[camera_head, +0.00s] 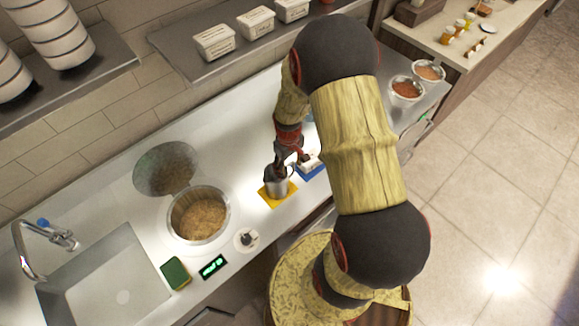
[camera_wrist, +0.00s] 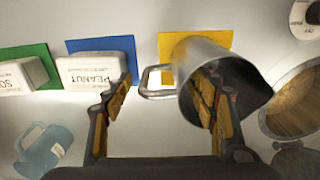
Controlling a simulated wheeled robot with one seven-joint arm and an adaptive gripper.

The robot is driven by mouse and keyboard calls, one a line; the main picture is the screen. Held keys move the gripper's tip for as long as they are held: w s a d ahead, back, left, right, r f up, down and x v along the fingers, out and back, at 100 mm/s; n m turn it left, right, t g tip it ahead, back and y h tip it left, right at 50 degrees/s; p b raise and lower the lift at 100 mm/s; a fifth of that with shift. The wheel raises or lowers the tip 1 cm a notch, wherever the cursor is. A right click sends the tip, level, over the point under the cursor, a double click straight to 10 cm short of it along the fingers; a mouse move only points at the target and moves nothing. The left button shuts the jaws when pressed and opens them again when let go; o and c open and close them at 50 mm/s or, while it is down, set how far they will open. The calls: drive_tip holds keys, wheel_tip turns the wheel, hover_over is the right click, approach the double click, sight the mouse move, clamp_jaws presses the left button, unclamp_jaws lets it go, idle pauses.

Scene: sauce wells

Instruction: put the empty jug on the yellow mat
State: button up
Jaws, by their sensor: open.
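A grey metal jug (camera_head: 278,186) stands upright on the yellow mat (camera_head: 267,199) on the counter. In the wrist view the jug (camera_wrist: 222,62) has a dark inside with no contents visible, and its handle points left; the yellow mat (camera_wrist: 172,46) shows behind it. My gripper (camera_wrist: 160,100) is open, with the handle between its fingers and the right finger overlapping the jug's body; I cannot tell whether they touch. In the head view my gripper (camera_head: 285,158) is just above the jug. A translucent blue jug (camera_wrist: 45,150) is at lower left in the wrist view.
A white tub marked PEANUT (camera_wrist: 92,72) is on a blue mat (camera_wrist: 100,44); another tub (camera_wrist: 20,77) is by a green mat (camera_wrist: 28,53). A pot (camera_head: 200,215), a knob (camera_head: 247,240), a sponge (camera_head: 175,273) and a sink (camera_head: 95,280) lie left of the jug.

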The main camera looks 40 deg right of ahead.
drive_tip(key=s+a+r+t, duration=0.1)
drive_tip(key=a+r, duration=0.3)
drive_tip(key=r, duration=1)
drive_tip(key=s+a+r+t, duration=0.1)
drive_tip(key=a+r, duration=0.4)
drive_tip(key=r, duration=0.8)
drive_tip(key=s+a+r+t, duration=0.3)
drive_tip(key=s+a+r, duration=0.6)
drive_tip(key=s+r, duration=0.1)
drive_tip(key=shift+s+r+t, duration=0.15)
drive_tip(key=shift+s+t, duration=0.1)
drive_tip(key=shift+t, duration=0.05)
wheel_tip(320, 180, down, 16)
drive_tip(key=b, duration=1.6)
